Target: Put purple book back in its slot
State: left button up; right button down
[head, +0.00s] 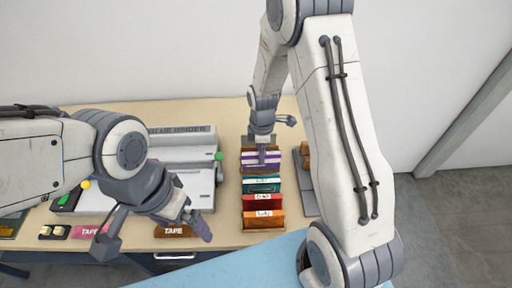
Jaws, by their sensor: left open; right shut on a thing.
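The purple book (247,160), with a white label band, is at the far part of the wooden book rack on the table. My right gripper (262,154) comes down from above and is shut on it, covering part of it. The book looks in line with the other books; I cannot tell whether it is fully seated. Nearer me in the same row are a teal book (261,186), a red book (263,203) and an orange book (264,222). My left gripper (153,232) is open and empty over the table's front edge at left.
A grey glue binder (183,150) stands left of the rack. A grey stand with brown blocks (305,160) is close on its right. A light blue surface (235,265) lies in front.

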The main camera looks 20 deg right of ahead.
aim_at(261, 167)
jog(key=shift+w+f, duration=0.35)
jog(key=shift+f, duration=0.2)
jog(key=shift+f+b, duration=0.5)
jog(key=shift+b, duration=0.15)
notch_tip(261, 167, down, 4)
jog(key=b, duration=0.3)
jog(key=shift+f+b, duration=0.2)
jog(key=shift+b, duration=0.1)
pick_arm(q)
jog(key=f, duration=0.5)
jog(key=shift+w, duration=0.3)
jog(key=shift+r, duration=0.15)
pick_arm(e)
jog(key=shift+s, duration=0.1)
pick_arm(q)
jog(key=shift+f+b, duration=0.3)
jog(key=shift+f, duration=0.25)
pick_arm(e)
jog(key=shift+f, duration=0.7)
jog(key=c, duration=1)
grip_release()
jog(key=shift+c, duration=0.2)
jog(key=shift+r, duration=0.1)
pick_arm(q)
jog(key=shift+r, duration=0.15)
pick_arm(e)
jog(key=shift+r, duration=0.1)
